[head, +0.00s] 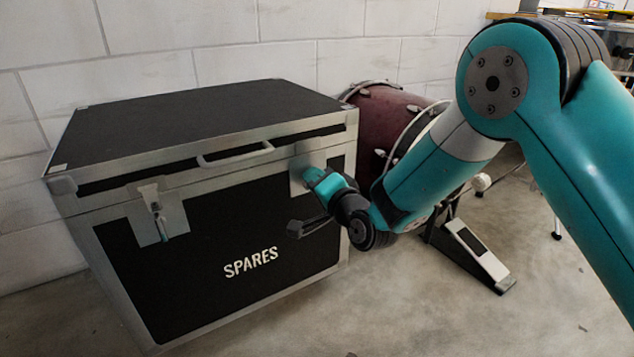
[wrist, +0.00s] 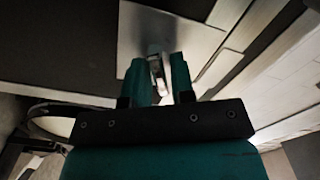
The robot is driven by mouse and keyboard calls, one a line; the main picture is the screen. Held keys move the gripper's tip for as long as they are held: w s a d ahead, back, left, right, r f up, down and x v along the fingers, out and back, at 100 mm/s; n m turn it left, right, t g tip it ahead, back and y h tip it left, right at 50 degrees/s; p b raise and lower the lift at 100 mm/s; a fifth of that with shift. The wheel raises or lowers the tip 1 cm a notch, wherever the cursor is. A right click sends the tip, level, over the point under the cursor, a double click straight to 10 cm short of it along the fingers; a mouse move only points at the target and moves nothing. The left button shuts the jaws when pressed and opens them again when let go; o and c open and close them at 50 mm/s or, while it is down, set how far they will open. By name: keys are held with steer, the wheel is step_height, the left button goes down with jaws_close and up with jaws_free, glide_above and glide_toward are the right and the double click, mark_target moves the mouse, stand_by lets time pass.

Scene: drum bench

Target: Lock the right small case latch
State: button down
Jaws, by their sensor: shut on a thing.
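The black case (head: 215,235) with silver edges and the word SPARES stands on the floor with its lid down. Its left latch (head: 158,214) shows on a metal plate on the front. The right latch plate (head: 299,180) is partly hidden by my gripper (head: 312,176) in the head view. In the wrist view my gripper (wrist: 157,75) has its two teal fingers around the small silver right latch (wrist: 157,70), in front of its plate (wrist: 150,30). The fingers are shut on the latch. Whether the latch is hooked to the lid cannot be told.
A silver handle (head: 236,154) sits on the case front between the latches. A dark red drum (head: 385,118) stands right behind the case. A pedal (head: 470,255) lies on the floor at right. The floor in front is clear.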

steer(key=n+b, duration=0.1)
steer(key=n, duration=0.5)
steer(key=shift+f+b, duration=0.15)
steer(key=shift+b, duration=0.25)
steer(key=n+b, duration=0.2)
steer(key=n, duration=0.4)
stand_by(0.3)
steer(key=c, duration=1.2)
jaws_free()
steer(key=shift+o, duration=0.2)
steer(key=b+v, duration=0.7)
steer(key=v, duration=1)
steer(key=shift+d, duration=0.2)
steer(key=shift+s, duration=0.15)
